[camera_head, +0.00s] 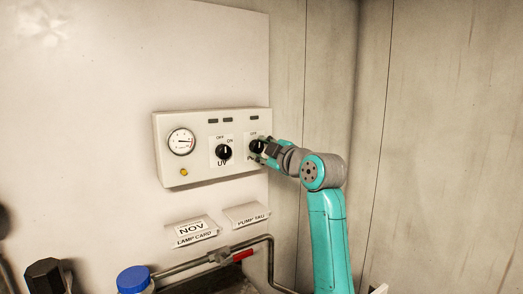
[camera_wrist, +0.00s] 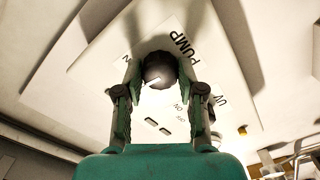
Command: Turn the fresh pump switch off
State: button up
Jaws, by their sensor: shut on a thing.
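The pump switch is a round black knob (camera_head: 257,146) at the right end of a white control panel (camera_head: 205,172). In the wrist view the knob (camera_wrist: 158,68) sits between my fingers, next to the word PUMP. A short white mark on it points toward the lower left of that view. My gripper (camera_wrist: 160,74) is shut on the knob, with one finger on each side. In the head view my gripper (camera_head: 266,150) partly hides the knob and its label.
The UV knob (camera_head: 223,153) is left of the pump knob, with a round gauge (camera_head: 181,142) and amber lamp (camera_head: 184,172) farther left. Below are a lamp card (camera_head: 194,232), a pump tag (camera_head: 247,215), a pipe with a red handle (camera_head: 242,255) and a blue cap (camera_head: 133,279).

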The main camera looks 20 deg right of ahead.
jog(key=shift+n, duration=0.6)
jog(key=o, duration=1.1)
jog(key=shift+o, duration=0.2)
jog(key=v, duration=1.2)
